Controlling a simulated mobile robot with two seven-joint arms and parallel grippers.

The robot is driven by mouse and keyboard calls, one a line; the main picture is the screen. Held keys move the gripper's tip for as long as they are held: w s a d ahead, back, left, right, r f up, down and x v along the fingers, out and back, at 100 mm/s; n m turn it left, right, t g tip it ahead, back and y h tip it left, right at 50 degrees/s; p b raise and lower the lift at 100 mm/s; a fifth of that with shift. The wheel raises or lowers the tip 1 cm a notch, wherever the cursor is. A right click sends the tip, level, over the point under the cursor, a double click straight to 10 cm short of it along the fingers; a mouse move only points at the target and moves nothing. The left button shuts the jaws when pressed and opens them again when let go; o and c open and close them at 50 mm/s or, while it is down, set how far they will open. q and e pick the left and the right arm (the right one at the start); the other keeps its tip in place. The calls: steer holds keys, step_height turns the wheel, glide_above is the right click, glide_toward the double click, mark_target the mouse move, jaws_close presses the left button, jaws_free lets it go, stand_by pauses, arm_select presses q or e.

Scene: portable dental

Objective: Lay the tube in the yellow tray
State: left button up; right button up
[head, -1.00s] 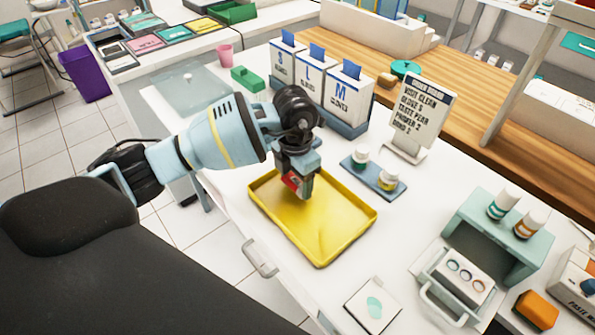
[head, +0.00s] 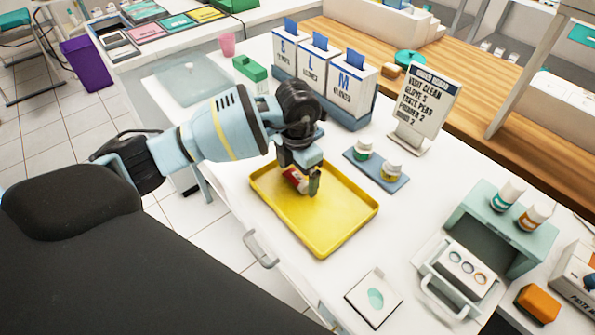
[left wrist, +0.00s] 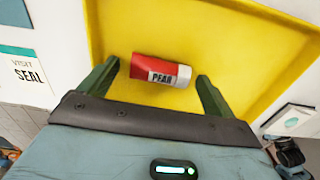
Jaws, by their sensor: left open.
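The yellow tray (head: 325,232) lies on the white counter, near its left edge in the head view. The tube, red with a white end and a "PEAR" label, shows at the tray's far left part in the head view (head: 294,180). In the left wrist view the tube (left wrist: 148,69) lies over the tray floor (left wrist: 200,30), just beyond and between the fingertips. My left gripper (left wrist: 157,76) is open above the tray, its fingers apart on either side of the tube. It also shows in the head view (head: 299,184).
Glove boxes (head: 318,75) stand behind the tray. A blue-grey holder (head: 376,170) with two small jars and a sign stand (head: 424,105) are to the right. A card (head: 374,298) lies in front. Most of the tray floor is clear.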

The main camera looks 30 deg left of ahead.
arm_select(q)
step_height(320, 180, up, 8)
steer(key=shift+f, duration=0.15)
steer(key=shift+f, duration=0.1)
stand_by(1.0)
